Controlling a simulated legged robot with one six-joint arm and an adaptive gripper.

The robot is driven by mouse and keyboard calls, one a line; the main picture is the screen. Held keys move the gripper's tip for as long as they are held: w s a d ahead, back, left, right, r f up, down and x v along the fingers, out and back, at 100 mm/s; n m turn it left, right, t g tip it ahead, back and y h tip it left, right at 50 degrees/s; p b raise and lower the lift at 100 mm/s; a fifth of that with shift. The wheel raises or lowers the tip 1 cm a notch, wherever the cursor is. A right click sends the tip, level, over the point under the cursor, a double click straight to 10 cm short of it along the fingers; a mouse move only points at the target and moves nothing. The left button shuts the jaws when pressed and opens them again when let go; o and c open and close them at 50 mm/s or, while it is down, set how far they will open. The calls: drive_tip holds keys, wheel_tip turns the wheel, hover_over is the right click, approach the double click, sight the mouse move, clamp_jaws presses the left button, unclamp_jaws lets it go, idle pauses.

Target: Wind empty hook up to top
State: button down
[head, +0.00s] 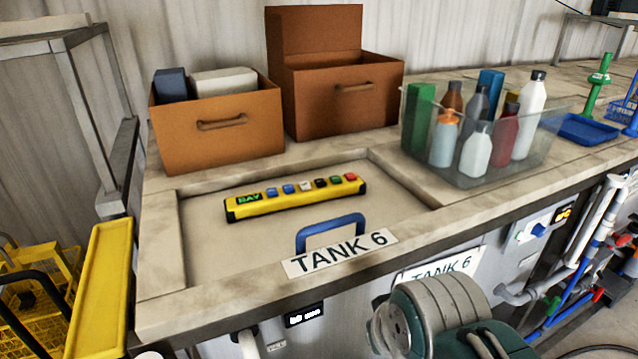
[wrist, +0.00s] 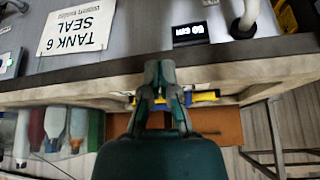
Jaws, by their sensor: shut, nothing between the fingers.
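A yellow pendant (head: 296,197) marked BAY, with a row of coloured buttons, lies on the closed lid (head: 400,205) of tank 6. The buttons include blue, white, black, green and red ones. Part of the pendant shows behind my fingers in the wrist view (wrist: 205,97). My gripper (wrist: 160,68) is shut and empty, in front of the bench edge. I cannot tell its exact distance from the pendant. No hook or hoist shows in either view.
A blue handle (head: 330,230) stands on the lid's front, behind the TANK 6 label (head: 340,252). Two brown boxes (head: 215,135) (head: 345,95) and a clear bin (head: 480,165) of bottles stand behind and right. A yellow rail (head: 101,285) is at left.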

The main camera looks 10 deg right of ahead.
drive_tip(key=a, duration=0.2)
wheel_tip(320, 180, up, 8)
drive_tip(key=r+m+t+y, duration=0.1)
drive_tip(key=m+t+y, duration=0.2)
drive_tip(key=m, duration=0.3)
hover_over(305, 185)
drive_tip(key=shift+f, duration=0.25)
drive_tip(key=shift+a, duration=0.1)
drive_tip(key=shift+f, duration=4.4)
